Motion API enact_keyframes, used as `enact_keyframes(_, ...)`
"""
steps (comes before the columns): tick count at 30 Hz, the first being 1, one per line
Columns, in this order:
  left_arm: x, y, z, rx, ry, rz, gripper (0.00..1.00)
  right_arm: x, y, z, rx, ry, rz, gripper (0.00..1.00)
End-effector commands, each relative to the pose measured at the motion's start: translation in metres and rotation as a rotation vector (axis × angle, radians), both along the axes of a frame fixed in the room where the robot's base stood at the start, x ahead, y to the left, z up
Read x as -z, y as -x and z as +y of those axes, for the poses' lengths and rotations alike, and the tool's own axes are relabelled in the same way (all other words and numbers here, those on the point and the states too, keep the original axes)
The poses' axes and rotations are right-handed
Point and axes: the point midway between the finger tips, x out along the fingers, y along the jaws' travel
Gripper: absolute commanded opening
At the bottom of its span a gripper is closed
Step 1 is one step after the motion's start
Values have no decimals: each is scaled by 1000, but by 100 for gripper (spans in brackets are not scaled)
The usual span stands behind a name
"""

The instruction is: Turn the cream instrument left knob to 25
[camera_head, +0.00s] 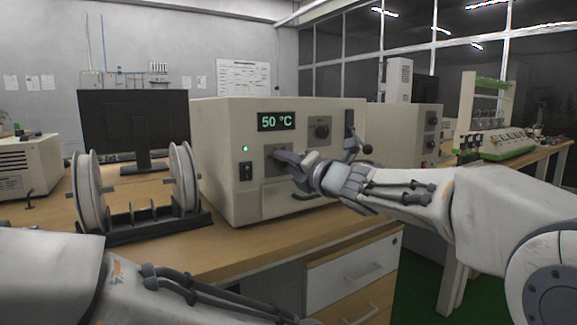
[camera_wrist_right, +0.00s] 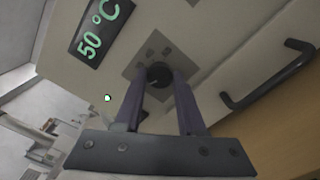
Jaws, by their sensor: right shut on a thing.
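The cream instrument (camera_head: 225,130) stands on the wooden bench, its display (camera_head: 277,121) reading 50 °C. My right gripper (camera_head: 283,157) reaches its front panel from the right and is shut on the left knob, which it mostly hides in the head view. In the right wrist view, the dark round left knob (camera_wrist_right: 158,74) sits between the two fingertips of the right gripper (camera_wrist_right: 158,82), in front of a grey plate. A light pointer mark shows on the knob. My left forearm crosses the lower left; its gripper is out of frame.
A second knob (camera_head: 322,130) sits higher on the right of the panel. A black handle (camera_wrist_right: 270,80) juts out beside the held knob. A rack with two white reels (camera_head: 88,193) and a monitor (camera_head: 133,122) stand left. A drawer unit (camera_head: 352,268) is below.

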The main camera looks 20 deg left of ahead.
Motion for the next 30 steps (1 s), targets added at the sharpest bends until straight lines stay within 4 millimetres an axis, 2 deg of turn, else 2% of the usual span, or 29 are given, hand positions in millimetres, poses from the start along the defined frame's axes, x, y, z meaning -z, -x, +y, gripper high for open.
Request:
enact_keyframes(8, 0, 0, 0, 0, 0, 0, 50, 3, 3, 4, -11, 5, 0, 0)
enact_keyframes(9, 0, 0, 0, 0, 0, 0, 50, 3, 3, 4, -11, 5, 0, 43)
enact_keyframes(11, 0, 0, 0, 0, 0, 0, 50, 3, 3, 4, -11, 5, 0, 66)
enact_keyframes(12, 0, 0, 0, 0, 0, 0, 50, 3, 3, 3, -10, 4, 0, 69)
enact_keyframes(23, 0, 0, 0, 0, 0, 0, 50, 1, 3, -4, -2, 1, 1, 69)
enact_keyframes(30, 2, 0, 0, 0, 0, 0, 50, 0, 26, -33, -1, 1, 0, 69)
